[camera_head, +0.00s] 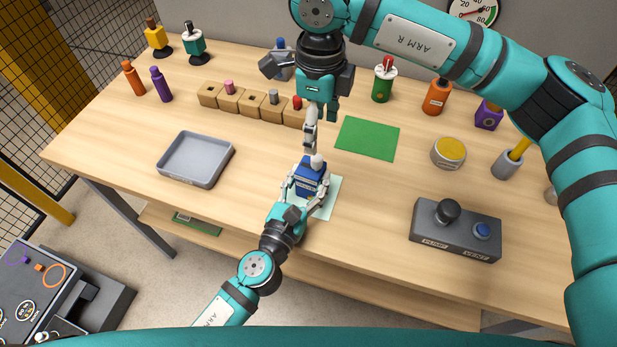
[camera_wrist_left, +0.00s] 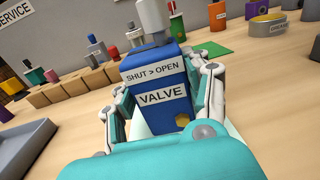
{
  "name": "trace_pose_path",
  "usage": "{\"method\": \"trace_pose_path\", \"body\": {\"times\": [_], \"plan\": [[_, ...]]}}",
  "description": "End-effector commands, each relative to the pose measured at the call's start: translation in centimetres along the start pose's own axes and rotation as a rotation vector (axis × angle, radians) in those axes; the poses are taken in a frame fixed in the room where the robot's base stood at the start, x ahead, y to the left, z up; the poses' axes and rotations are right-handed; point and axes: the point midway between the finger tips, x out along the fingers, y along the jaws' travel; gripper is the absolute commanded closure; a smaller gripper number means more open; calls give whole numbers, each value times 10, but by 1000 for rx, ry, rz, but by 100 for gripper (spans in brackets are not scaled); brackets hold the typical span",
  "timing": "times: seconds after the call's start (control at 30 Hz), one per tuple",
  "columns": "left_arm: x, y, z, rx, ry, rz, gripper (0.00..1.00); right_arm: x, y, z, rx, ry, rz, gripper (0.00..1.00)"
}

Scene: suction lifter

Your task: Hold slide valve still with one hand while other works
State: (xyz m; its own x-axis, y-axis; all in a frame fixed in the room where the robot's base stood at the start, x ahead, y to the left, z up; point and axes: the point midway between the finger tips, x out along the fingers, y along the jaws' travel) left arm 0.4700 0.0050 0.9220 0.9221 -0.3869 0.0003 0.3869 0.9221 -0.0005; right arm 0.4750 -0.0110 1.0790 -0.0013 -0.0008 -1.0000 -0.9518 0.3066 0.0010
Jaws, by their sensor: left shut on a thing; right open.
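The slide valve (camera_head: 311,178) is a blue block standing upright on a pale green mat (camera_head: 328,205) near the table's front edge. It has a light grey knob (camera_head: 317,161) on top. In the left wrist view, the valve's front (camera_wrist_left: 160,97) reads "SHUT > OPEN" and "VALVE", and the knob (camera_wrist_left: 154,18) rises from its top. My left gripper (camera_head: 304,190) is shut on the valve, with a finger on each side of it. My right gripper (camera_head: 311,136) is open and points down behind and above the valve, apart from the knob as far as I can tell.
A grey tray (camera_head: 196,183) lies to the left. A green mat (camera_head: 367,139) and a yellow-topped tin (camera_head: 448,153) are to the right. A control box (camera_head: 430,242) with a dark knob and blue button stands front right. Wooden blocks (camera_head: 230,103) with pegs line the back.

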Motion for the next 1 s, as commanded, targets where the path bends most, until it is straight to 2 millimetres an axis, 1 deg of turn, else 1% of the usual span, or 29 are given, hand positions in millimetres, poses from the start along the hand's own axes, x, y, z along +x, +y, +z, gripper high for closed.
{"method": "trace_pose_path", "body": {"times": [0.03,0.3,0.5,0.7,1.0], "plan": [[0,0,0,0,0,-1,89,8,0,-1,0,2,2,35],[0,0,0,0,0,-1,89,48,1,-1,1,1,2,35],[0,0,0,0,0,-1,89,72,0,-1,3,1,1,35],[0,0,0,0,0,-1,89,84,0,0,3,-1,-1,35],[0,0,0,0,0,-1,89,87,0,0,3,-1,-1,35]]}}
